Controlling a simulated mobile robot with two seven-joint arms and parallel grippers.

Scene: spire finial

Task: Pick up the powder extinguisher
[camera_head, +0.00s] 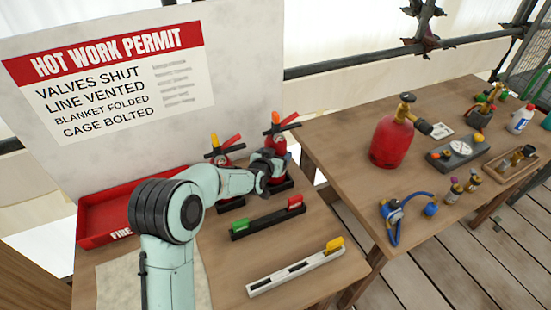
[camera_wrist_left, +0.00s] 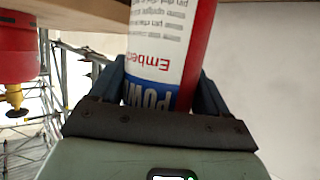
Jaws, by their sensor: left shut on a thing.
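Two small red extinguishers stand on the left table in the head view. The right one, the powder extinguisher (camera_head: 277,146), has an orange-red lever on top. My left gripper (camera_head: 266,172) is at its lower body. In the left wrist view my left gripper (camera_wrist_left: 165,90) is shut on it, one finger on each side. That powder extinguisher (camera_wrist_left: 160,45) shows a white label with a blue band reading "POW", upside down in the picture. In the head view my gripper hides part of its body, and I cannot tell whether its base touches the black holder (camera_head: 285,187). My right gripper is not in view.
The other extinguisher (camera_head: 222,157), with a yellow valve, stands close by on the left. In front lie a black rack (camera_head: 268,222) and a pale rail (camera_head: 295,273). A red tray (camera_head: 97,211) is at left. A red gas cylinder (camera_head: 391,143) stands on the right table.

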